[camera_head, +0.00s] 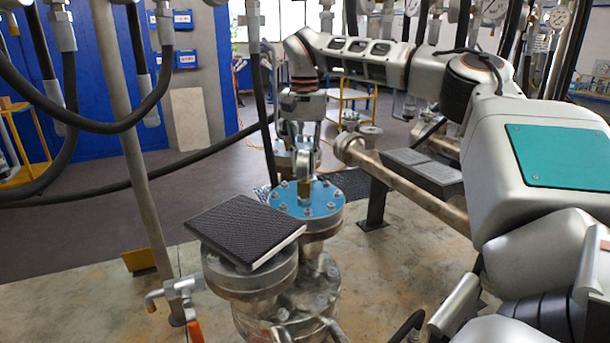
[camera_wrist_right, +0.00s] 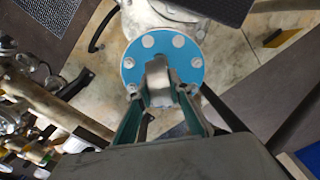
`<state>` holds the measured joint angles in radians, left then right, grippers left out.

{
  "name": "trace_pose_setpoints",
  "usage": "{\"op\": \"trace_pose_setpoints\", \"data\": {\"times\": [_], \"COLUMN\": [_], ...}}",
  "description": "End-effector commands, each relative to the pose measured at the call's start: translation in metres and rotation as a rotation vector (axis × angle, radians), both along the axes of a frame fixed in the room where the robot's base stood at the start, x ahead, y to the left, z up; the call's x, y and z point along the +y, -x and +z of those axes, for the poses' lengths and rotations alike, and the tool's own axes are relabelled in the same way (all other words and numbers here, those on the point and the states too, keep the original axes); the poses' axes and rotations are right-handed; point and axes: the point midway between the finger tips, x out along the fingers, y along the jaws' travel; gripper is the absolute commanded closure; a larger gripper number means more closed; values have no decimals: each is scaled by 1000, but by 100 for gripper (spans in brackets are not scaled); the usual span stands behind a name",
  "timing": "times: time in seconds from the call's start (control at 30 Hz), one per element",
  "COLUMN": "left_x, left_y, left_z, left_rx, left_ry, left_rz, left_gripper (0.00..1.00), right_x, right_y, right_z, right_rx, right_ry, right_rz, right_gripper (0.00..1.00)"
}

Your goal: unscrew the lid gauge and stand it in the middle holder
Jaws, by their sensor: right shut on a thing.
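The lid gauge (camera_head: 304,170) stands upright at the centre of the blue lid (camera_head: 325,207), which is ringed with bolts. My right gripper (camera_head: 302,138) comes down over the gauge from above and is shut on it. In the right wrist view the gauge (camera_wrist_right: 157,72) shows as a grey metal body between the two fingertips of the right gripper (camera_wrist_right: 160,92), above the blue lid (camera_wrist_right: 186,70). The fingers hide part of the gauge, and its thread is not visible. My left gripper is not in view. I cannot make out the middle holder.
A black textured pad (camera_head: 245,228) lies on the nearer flange, close to the lid. A grey post (camera_head: 138,150) and hanging black hoses (camera_head: 100,128) stand at the left. An orange-handled valve (camera_head: 194,330) juts out at the front left. Rusty pipes (camera_head: 410,185) run right of the lid.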

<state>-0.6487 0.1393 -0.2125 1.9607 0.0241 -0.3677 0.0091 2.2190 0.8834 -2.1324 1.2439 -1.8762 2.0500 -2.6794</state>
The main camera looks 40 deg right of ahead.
Motion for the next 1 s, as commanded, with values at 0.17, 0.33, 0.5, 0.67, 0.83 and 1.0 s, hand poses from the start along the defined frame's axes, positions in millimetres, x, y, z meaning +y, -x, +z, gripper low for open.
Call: {"op": "trace_pose_setpoints", "data": {"times": [0.17, 0.33, 0.5, 0.67, 0.83, 1.0], "left_x": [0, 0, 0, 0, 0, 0], "left_y": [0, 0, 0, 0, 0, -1], "left_z": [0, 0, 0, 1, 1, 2], "left_rx": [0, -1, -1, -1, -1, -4], "left_ry": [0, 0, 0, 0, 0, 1], "left_rz": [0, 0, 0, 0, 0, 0], "left_gripper": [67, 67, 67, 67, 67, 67], "right_x": [0, 0, 0, 0, 0, 0], "right_y": [0, 0, 0, 0, 0, 0], "right_z": [0, 0, 0, 0, 0, 0], "right_rx": [-1, -1, 0, 0, 1, 0], "right_ry": [-1, -1, 0, 0, 1, 0], "right_rz": [220, 271, 269, 268, 267, 265], "right_gripper": [100, 100, 61, 61, 64, 64]}}
